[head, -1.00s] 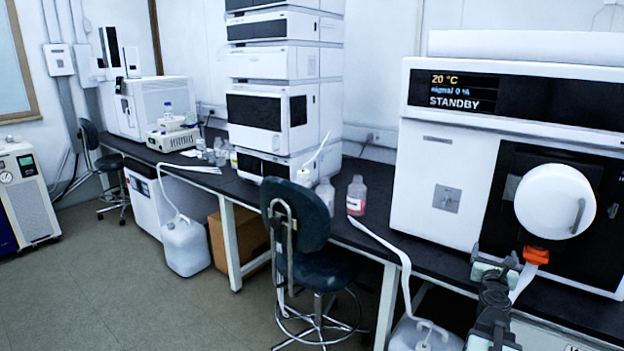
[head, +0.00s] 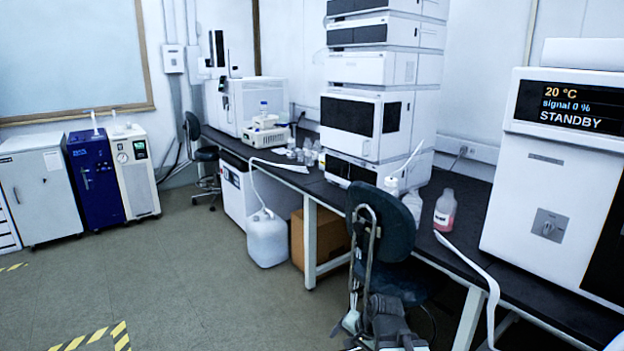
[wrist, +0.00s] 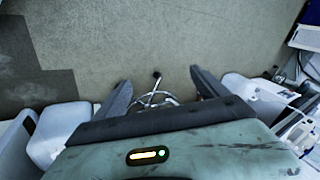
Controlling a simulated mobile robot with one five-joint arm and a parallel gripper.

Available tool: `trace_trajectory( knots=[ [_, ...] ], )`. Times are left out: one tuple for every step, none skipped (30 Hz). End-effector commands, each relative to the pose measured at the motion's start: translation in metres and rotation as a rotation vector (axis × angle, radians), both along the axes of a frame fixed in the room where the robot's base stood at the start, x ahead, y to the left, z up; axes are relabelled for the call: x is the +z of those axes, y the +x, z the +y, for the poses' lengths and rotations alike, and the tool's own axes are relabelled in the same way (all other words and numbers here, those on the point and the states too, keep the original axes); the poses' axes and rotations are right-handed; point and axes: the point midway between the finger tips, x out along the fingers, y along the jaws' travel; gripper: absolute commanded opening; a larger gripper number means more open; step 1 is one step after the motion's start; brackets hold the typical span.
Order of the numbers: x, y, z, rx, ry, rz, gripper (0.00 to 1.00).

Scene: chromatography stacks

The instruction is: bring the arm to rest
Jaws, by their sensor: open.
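My gripper (wrist: 162,88) shows in the wrist view with its two dark fingers spread wide apart and nothing between them. Beyond the fingers lie the grey floor and the metal foot of a chair (wrist: 150,101). In the head view my arm is low at the bottom edge, in front of the dark swivel chair (head: 388,237). The fingertips cannot be made out there. The gripper looks apart from the bench.
The black bench (head: 463,240) runs along the right, with a pink-liquid bottle (head: 445,212) and the instrument stack (head: 362,127). A detector (head: 552,180) reads STANDBY. A white jug (head: 267,240) stands on the floor.

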Motion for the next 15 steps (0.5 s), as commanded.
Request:
trace_trajectory(
  knots=[
    [-0.010,-0.018,-0.016,0.093,-0.098,0.058,0.84],
    [-0.015,-0.030,-0.025,0.157,-0.158,0.097,0.84],
    [-0.020,-0.045,-0.037,0.242,-0.230,0.154,0.84],
    [-0.022,-0.057,-0.046,0.308,-0.277,0.197,0.84],
    [-0.024,-0.069,-0.054,0.375,-0.317,0.241,0.84],
    [-0.025,-0.083,-0.062,0.463,-0.353,0.290,0.84],
    [-0.025,-0.091,-0.063,0.530,-0.360,0.315,0.84],
    [-0.025,-0.093,-0.062,0.592,-0.365,0.314,0.84],
    [0.001,-0.092,-0.062,0.585,-0.364,0.309,0.84],
    [0.012,-0.091,-0.062,0.581,-0.363,0.309,0.84],
    [0.020,-0.091,-0.062,0.580,-0.363,0.308,0.84],
    [0.032,-0.091,-0.062,0.580,-0.363,0.308,0.84],
    [0.041,-0.091,-0.062,0.579,-0.363,0.307,0.84],
    [0.050,-0.091,-0.062,0.579,-0.363,0.307,0.84],
    [0.064,-0.091,-0.062,0.578,-0.362,0.307,0.84]
  ],
)
